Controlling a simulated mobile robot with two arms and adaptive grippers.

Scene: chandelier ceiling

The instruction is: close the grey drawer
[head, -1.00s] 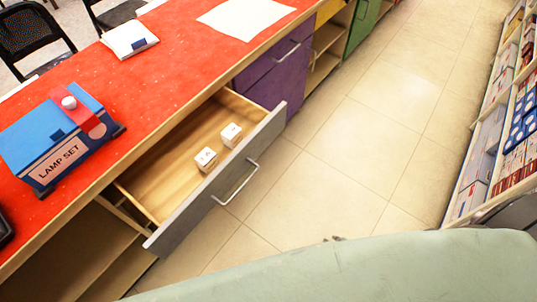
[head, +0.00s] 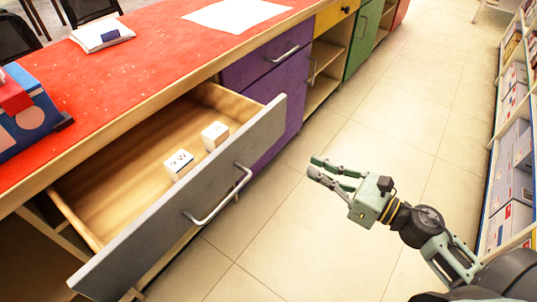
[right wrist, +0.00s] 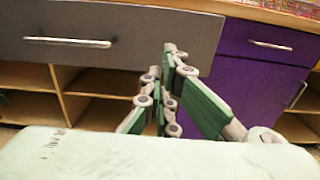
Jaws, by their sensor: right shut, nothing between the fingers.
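The grey drawer (head: 190,200) stands pulled out from the red-topped counter. Its front has a silver bar handle (head: 222,200), and two white lettered blocks (head: 179,165) lie inside on the wooden bottom. In the right wrist view, the grey drawer front (right wrist: 110,35) and its handle (right wrist: 68,42) are at the upper left. My right gripper (head: 313,167) is to the right of the drawer, over the floor, apart from it. Its fingers are shut and empty; they also show in the right wrist view (right wrist: 170,60). My left gripper is out of view.
A purple cabinet (head: 275,85) adjoins the drawer. The red counter top (head: 110,70) carries a blue box (head: 30,120), a book (head: 102,34) and a white sheet (head: 236,14). Shelves (head: 515,150) line the right side. The tiled floor (head: 370,130) between is clear.

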